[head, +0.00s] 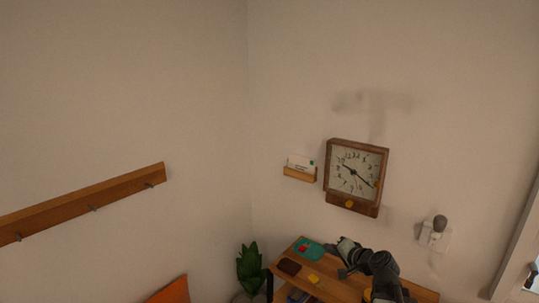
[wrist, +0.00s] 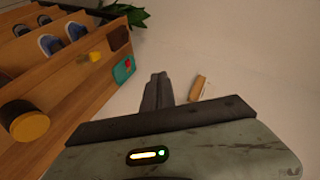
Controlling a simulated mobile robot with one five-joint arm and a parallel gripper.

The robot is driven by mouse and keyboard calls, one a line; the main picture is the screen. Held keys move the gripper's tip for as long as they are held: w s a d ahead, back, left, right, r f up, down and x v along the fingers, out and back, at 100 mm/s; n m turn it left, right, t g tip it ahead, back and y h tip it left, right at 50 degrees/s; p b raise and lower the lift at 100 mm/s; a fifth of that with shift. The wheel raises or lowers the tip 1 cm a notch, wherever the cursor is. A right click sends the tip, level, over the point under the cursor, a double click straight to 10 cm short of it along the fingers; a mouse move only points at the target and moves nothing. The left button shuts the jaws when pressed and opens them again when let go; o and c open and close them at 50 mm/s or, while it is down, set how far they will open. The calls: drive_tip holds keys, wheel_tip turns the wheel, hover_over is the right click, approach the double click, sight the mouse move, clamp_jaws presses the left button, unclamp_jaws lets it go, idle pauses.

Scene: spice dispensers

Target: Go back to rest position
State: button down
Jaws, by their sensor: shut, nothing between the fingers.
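My gripper (wrist: 155,82) is shut and empty in the wrist view, its narrow dark fingers together against the pale wall, beside the wooden cabinet (wrist: 72,115). No spice dispenser can be clearly made out.
On the cabinet lie a teal tray (head: 311,248), a dark brown piece (head: 289,266) and a small yellow piece (head: 313,279). A yellow-topped round jar (wrist: 30,126) stands there. A clock (head: 355,178) and card holder (head: 300,173) hang above. A plant (head: 250,267) stands left.

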drive_tip(key=s+a+f+n+g, duration=0.3)
drive_tip(key=s+a+f, duration=0.15)
drive_tip(key=a, duration=0.35)
drive_tip(key=s+a+f+n+g, duration=0.3)
drive_tip(key=a+f, duration=0.2)
drive_tip(key=a, duration=0.3)
drive_tip(key=s+d+f+n+g+h, duration=0.2)
drive_tip(key=s+d+f+g+h, duration=0.3)
drive_tip(key=s+d, duration=0.4)
drive_tip(key=shift+s+f+g+b, duration=0.15)
drive_tip(key=shift+s+g+b, duration=0.25)
drive_tip(key=shift+s, duration=0.75)
